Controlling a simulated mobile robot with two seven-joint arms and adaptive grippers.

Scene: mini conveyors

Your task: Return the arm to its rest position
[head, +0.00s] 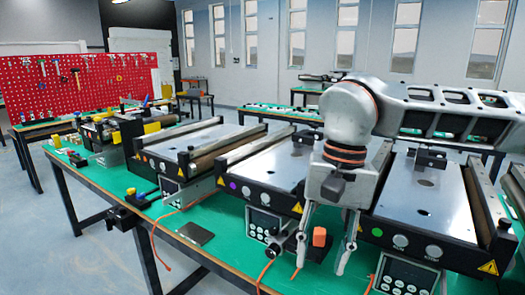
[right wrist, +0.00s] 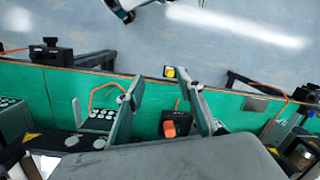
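My right arm (head: 440,105) comes in from the right in the head view, reaching over the conveyors with its wrist bent down. My right gripper (head: 322,262) hangs in front of the conveyors, fingers pointing down and spread apart. It also shows in the right wrist view (right wrist: 165,88), with a clear gap between its fingers and nothing held. My left gripper cannot be made out.
Several mini conveyors with metal plates (head: 263,168) stand on the green table (head: 218,222) under and beside the arm. Keypad boxes (head: 405,275) and orange cables (head: 153,240) lie along the front edge. A red tool board (head: 100,85) stands behind; open floor lies front left.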

